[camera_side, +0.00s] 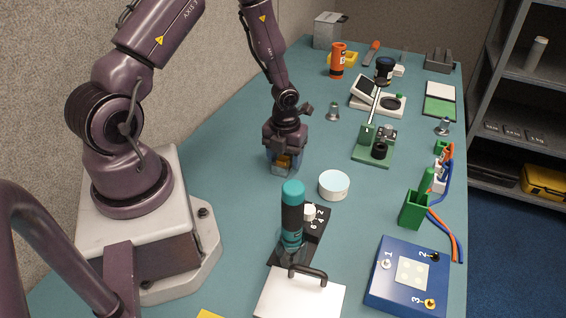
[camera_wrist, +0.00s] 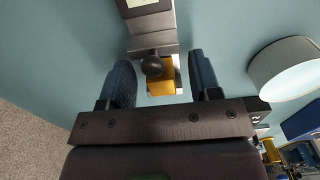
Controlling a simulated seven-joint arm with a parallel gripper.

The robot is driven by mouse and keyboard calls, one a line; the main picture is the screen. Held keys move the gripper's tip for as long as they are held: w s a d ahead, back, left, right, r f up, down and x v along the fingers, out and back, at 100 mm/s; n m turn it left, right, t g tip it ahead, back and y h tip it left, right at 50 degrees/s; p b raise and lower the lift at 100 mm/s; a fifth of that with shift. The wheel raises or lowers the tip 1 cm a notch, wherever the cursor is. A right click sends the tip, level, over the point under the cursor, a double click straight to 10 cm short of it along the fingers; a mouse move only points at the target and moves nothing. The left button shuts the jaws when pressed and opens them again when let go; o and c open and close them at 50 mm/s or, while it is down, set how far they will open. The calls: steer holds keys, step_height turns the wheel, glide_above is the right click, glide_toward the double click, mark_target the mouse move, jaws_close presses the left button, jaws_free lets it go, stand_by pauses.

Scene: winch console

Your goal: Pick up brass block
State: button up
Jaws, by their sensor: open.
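The brass block (camera_wrist: 162,80) shows in the wrist view as a yellow-orange piece between my fingers, with a pale edge along its right side. A dark round knob (camera_wrist: 152,66) covers part of its top. My gripper (camera_wrist: 160,65) is open, with one dark blue finger on each side of the block and gaps visible on both sides. In the side view, my gripper (camera_side: 284,166) points down close to the table. The block's lower part is hidden.
A grey device (camera_wrist: 152,32) with a pale panel adjoins the block in the wrist view. A round white container (camera_side: 334,187) stands right of my gripper. A teal-and-black cylinder (camera_side: 292,225) stands nearer the camera. Table left of my gripper is clear.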

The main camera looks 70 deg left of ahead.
jaws_close()
